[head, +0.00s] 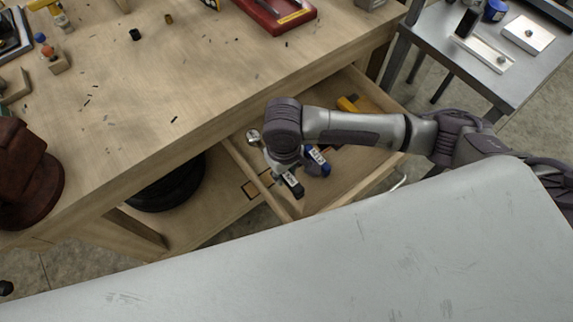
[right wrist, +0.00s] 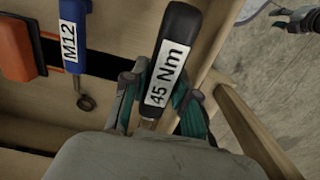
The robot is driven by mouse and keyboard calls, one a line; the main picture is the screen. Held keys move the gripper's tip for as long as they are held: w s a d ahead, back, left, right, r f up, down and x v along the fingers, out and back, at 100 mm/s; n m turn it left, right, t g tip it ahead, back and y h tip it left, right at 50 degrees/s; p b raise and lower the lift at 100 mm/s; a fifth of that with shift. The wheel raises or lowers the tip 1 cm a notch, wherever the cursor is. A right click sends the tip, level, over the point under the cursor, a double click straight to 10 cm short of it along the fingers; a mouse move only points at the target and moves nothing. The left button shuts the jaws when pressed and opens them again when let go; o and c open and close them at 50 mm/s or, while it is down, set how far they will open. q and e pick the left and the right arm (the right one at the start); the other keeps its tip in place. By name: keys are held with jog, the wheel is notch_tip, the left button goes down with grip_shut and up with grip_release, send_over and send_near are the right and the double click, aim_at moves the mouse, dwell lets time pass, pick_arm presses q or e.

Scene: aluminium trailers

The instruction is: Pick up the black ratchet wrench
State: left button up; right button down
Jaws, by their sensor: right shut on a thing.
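The black ratchet wrench (right wrist: 171,62) has a black handle with a white "45 Nm" label and fills the middle of the right wrist view. In the head view its handle (head: 293,185) points toward me, and its metal head (head: 253,136) shows on the other side of the gripper. My right gripper (right wrist: 160,98) is shut on the wrench, with a finger on each side of the handle. The wrench is over the left side of the drawer; I cannot tell whether it is clear of it. A small grey part at the top right of the right wrist view may be my left gripper (right wrist: 299,19).
The open wooden drawer (head: 358,180) also holds a blue tool labelled M12 (right wrist: 73,35) and an orange-and-black tool (right wrist: 18,48). The workbench top (head: 130,75) is above it. A metal table (head: 455,55) stands at the right. A grey surface (head: 330,260) fills the foreground.

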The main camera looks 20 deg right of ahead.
jog(key=s+a, duration=0.7)
jog(key=s, duration=0.6)
jog(key=shift+a, duration=0.3)
jog(key=shift+r, duration=0.1)
